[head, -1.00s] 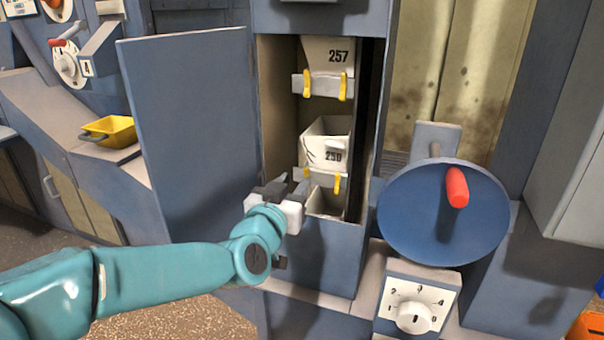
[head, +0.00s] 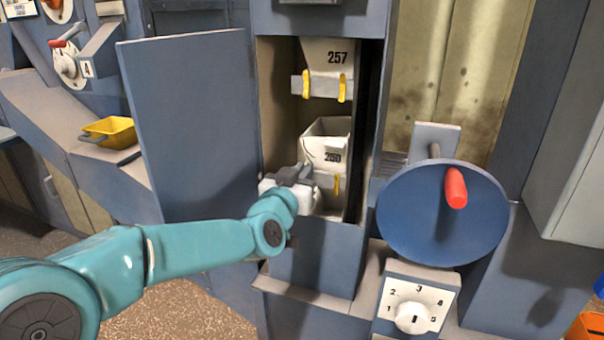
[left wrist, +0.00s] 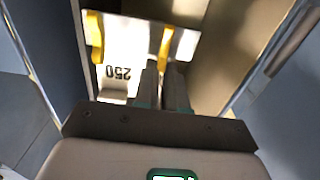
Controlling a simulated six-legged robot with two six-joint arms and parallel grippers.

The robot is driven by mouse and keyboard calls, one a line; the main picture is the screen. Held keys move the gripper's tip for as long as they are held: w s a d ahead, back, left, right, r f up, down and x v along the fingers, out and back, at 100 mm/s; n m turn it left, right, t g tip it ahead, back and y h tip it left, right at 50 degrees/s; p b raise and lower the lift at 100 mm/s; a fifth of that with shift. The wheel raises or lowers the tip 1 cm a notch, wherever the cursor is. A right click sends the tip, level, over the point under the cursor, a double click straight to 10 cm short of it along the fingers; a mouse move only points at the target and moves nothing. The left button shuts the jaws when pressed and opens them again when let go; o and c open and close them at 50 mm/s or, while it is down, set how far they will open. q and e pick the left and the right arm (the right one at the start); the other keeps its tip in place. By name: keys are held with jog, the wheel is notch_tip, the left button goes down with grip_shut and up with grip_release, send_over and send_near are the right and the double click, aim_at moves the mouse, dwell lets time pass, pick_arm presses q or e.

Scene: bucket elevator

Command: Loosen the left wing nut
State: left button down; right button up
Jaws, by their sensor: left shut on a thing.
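The bucket marked 250 (head: 325,140) hangs in the open elevator shaft, with a pale clamp strip across its lower front. Its right yellow wing nut (head: 337,184) shows in the head view, and also at left in the upside-down left wrist view (left wrist: 95,40). The left wing nut (left wrist: 165,44) shows at the fingertips in the wrist view; my gripper hides it in the head view. My left gripper (head: 306,174) is shut on this left wing nut, its fingers (left wrist: 163,88) pointing into the shaft. My right gripper is in neither view.
The bucket marked 257 (head: 328,58) hangs above, with two yellow wing nuts. The open blue door (head: 190,130) stands left of the shaft. A blue handwheel (head: 420,215) with a red knob and a numbered dial (head: 413,314) are at right. A yellow scoop (head: 117,130) rests at left.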

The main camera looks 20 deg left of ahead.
pick_arm(q)
jog(key=shift+a+f+n+b, duration=0.4)
jog(key=shift+n+b, duration=1.75)
jog(key=shift+n, duration=0.7)
jog(key=shift+a+f+n+b, duration=0.45)
jog(key=shift+n+b, duration=1.7)
jog(key=shift+n, duration=0.75)
jog(key=shift+a+f+n+b, duration=0.4)
jog(key=shift+n+b, duration=1.75)
jog(key=shift+n, duration=0.7)
jog(key=shift+r, duration=0.1)
jog(key=c, duration=1.2)
grip_release()
